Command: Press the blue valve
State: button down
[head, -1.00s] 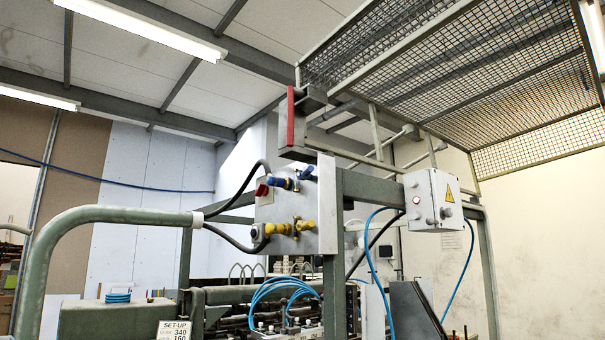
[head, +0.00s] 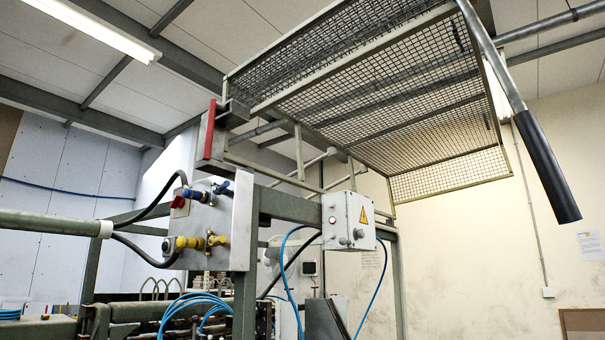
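The blue valve (head: 194,195) sits on the upper part of a grey metal panel (head: 206,217) left of the picture's middle. A second blue handle (head: 222,187) sits just right of it, tilted; I cannot tell whether both belong to one valve. A red knob (head: 178,201) is at the valve's left, and yellow valves (head: 188,242) are below it on the same panel. My gripper is not in view, and nothing blocks the view of the blue valve.
A grey box with a warning triangle (head: 349,220) is mounted right of the panel. A thick green pipe (head: 50,223) and black hoses run at the panel's left. A mesh guard (head: 400,110) and black-handled lever (head: 547,168) hang above. Blue tubes lie below.

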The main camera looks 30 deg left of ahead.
aim_at(218, 190)
jog(key=z, duration=0.45)
jog(key=i, duration=0.3)
jog(key=u, duration=1.35)
